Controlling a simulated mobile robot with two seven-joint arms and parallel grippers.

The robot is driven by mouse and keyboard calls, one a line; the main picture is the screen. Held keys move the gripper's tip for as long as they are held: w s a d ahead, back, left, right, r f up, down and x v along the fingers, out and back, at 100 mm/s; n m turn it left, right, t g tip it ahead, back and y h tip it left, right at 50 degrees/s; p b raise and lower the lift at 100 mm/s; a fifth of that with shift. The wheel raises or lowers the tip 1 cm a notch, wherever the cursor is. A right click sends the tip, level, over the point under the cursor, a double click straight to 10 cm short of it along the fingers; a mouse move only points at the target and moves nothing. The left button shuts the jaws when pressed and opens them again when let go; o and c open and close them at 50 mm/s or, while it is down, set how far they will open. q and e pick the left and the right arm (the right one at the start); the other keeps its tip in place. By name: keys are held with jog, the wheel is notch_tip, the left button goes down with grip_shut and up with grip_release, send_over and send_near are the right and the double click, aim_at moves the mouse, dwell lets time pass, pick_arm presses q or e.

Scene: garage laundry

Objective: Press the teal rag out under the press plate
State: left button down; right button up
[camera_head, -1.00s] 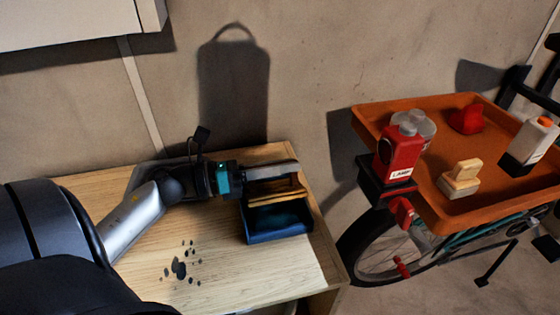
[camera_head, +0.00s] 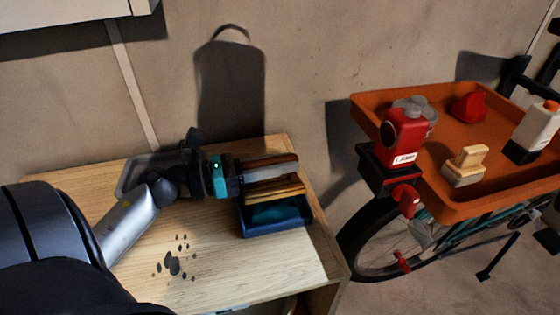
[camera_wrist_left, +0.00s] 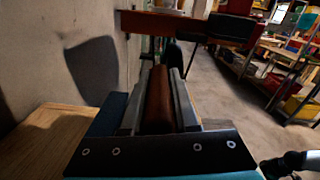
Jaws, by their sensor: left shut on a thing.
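My left gripper (camera_head: 270,170) is shut on a brown wooden handle (camera_head: 262,161) above a dark blue open box on the bench. The handle also shows lengthwise between the two fingers in the left wrist view (camera_wrist_left: 159,100). Just below the fingers is the pale wooden press plate (camera_head: 275,191), at the back part of the box (camera_head: 280,230). The teal rag (camera_head: 283,212) shows as a dark teal patch inside the box, in front of the plate. Whether the plate touches the rag is hidden. My right gripper is in neither view.
The box stands near the right edge of the wooden bench (camera_head: 215,270). Dark spots (camera_head: 174,264) lie on the bench top. A concrete wall is behind.

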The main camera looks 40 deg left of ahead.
pick_arm(q)
jog(key=shift+s+d+f, duration=0.25)
jog(key=shift+d+f, duration=0.1)
jog(key=shift+d, duration=0.05)
dwell(0.4)
jog(key=c, duration=1)
grip_release()
jog(key=shift+c, duration=0.2)
jog(key=shift+o, duration=0.7)
jog(key=shift+s+r, duration=0.1)
jog(key=shift+o, duration=0.8)
jog(key=shift+r, duration=0.1)
jog(key=shift+a, duration=0.1)
